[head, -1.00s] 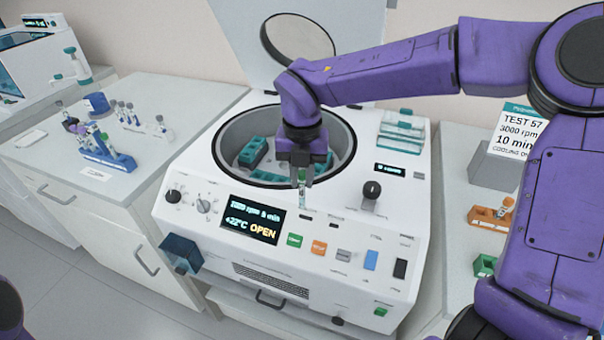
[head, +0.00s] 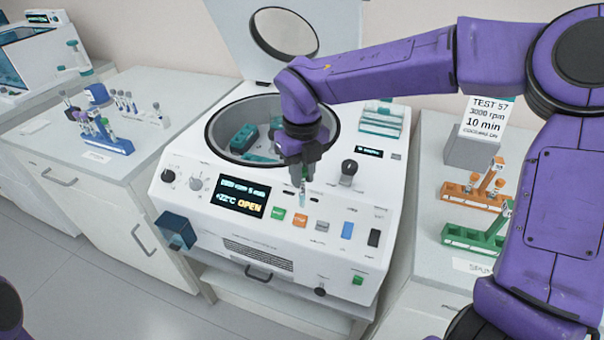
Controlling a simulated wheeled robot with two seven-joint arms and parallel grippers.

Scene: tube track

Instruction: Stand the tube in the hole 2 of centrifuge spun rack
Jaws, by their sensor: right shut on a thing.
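My right gripper (head: 303,172) is shut on a small clear tube (head: 302,192). The tube hangs about upright below the fingers, in front of the open centrifuge bowl and over the white top of its panel. Its upper part is hidden by the fingers. A green rack (head: 468,236) on the right bench stands behind a label reading "SPUN" (head: 470,266); its right end is hidden by my right arm, and its hole numbers are too small to read. The tube is well left of this rack. My left gripper is out of view.
The centrifuge (head: 290,235) has its lid (head: 285,33) up and its display reads OPEN. An orange rack (head: 470,195) stands behind the green rack, near a grey block (head: 474,150) with a TEST 57 card. A blue rack (head: 112,145) stands on the left bench.

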